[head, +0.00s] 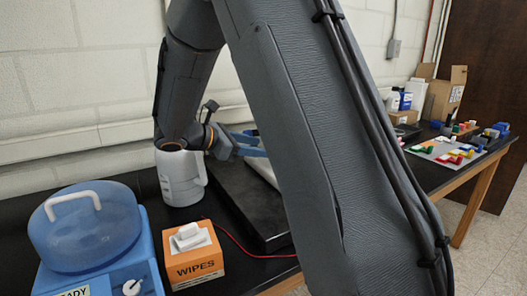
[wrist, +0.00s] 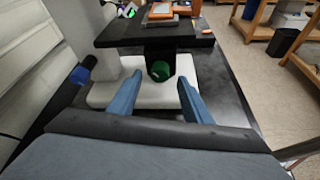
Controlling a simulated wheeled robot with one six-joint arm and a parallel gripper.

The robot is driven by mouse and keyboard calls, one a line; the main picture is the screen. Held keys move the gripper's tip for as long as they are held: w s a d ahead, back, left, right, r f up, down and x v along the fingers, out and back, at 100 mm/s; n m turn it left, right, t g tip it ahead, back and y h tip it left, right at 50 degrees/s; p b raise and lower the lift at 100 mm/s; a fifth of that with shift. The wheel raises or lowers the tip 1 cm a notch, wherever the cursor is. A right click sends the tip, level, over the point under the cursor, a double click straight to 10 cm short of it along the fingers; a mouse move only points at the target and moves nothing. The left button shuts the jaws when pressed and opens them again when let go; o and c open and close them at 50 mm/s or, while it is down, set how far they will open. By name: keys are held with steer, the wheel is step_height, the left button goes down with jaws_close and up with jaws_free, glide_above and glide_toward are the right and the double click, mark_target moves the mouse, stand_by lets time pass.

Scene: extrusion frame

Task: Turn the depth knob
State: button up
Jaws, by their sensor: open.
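My gripper (wrist: 160,76) is open, with one blue finger on each side and nothing seen between the tips. Beyond the fingertips in the wrist view is a device with a white base (wrist: 103,93) and a black platform (wrist: 122,34). A dark round part with a green face (wrist: 160,70) sits under the platform, in line with the gap. A dark blue and black knob-like part (wrist: 80,75) sticks out left of the left finger. I cannot tell which part is the depth knob. In the head view my gripper (head: 245,146) is partly hidden by my arm, which also hides the device.
A blue-lidded machine (head: 82,232) and an orange wipes box (head: 194,262) stand at the front left. A black slab (head: 235,200) and a red cable lie on the bench. Small coloured parts (head: 450,155) lie further right.

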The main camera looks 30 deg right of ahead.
steer(key=v, duration=0.4)
steer(key=shift+b, duration=0.4)
steer(key=shift+s, duration=0.1)
stand_by(0.6)
